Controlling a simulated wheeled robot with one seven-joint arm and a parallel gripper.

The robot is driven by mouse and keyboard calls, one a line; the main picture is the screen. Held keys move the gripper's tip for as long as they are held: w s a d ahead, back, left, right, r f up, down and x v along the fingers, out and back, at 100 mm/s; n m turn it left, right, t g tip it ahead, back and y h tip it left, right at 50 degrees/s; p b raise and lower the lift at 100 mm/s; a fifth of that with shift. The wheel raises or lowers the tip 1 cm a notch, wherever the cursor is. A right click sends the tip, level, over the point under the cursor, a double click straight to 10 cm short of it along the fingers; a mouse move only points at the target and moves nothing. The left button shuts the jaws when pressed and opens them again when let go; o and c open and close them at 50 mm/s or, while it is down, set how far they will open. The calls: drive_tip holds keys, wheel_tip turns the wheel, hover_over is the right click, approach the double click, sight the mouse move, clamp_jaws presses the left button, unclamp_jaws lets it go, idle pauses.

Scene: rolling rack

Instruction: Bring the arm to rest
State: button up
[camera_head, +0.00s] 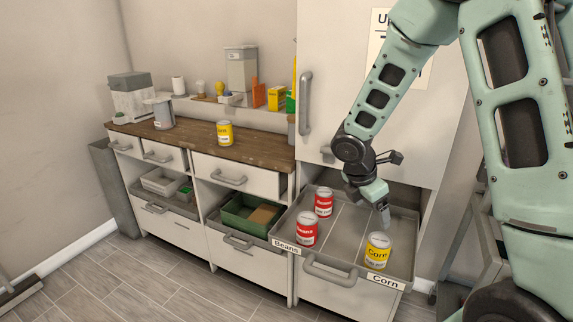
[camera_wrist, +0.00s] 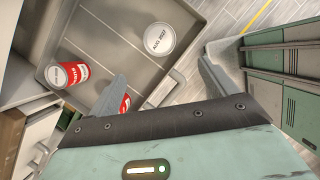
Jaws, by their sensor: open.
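My gripper (camera_head: 384,214) hangs over the right part of the pulled-out rack drawer (camera_head: 345,215), just above and beside the yellow corn can (camera_head: 378,251). In the wrist view my gripper (camera_wrist: 160,72) has its fingers spread with nothing held between them. A pale can lid (camera_wrist: 153,40) shows beyond the fingertips; it looks like the corn can. Two red cans stand in the left part of the drawer, a nearer one (camera_head: 307,229) and a farther one (camera_head: 323,202). In the wrist view one red can (camera_wrist: 67,75) is clear and another is partly hidden by a finger.
The drawer front bears a Beans label (camera_head: 286,247) and a Corn label (camera_head: 385,282). Another yellow can (camera_head: 225,132) stands on the wooden counter (camera_head: 180,138). A tall cabinet door (camera_head: 350,100) rises behind the drawer. Open floor (camera_head: 150,280) lies at the front left.

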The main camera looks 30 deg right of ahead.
drive_tip(key=s+a+r+m+y, duration=0.1)
drive_tip(key=s+a+r+m, duration=0.15)
drive_tip(key=a, duration=0.65)
drive_tip(key=s+a+r+m+y, duration=0.1)
drive_tip(key=s+a+r+m, duration=0.15)
drive_tip(key=a, duration=0.55)
drive_tip(key=s+a+r+m+y, duration=0.2)
drive_tip(key=s+a+m+y, duration=0.1)
drive_tip(key=s+a, duration=1)
drive_tip(key=s+m, duration=0.1)
drive_tip(key=s, duration=0.1)
drive_tip(key=shift+s+a+r+m, duration=0.2)
drive_tip(key=shift+s+r+m, duration=0.15)
drive_tip(key=shift+s+m, duration=0.05)
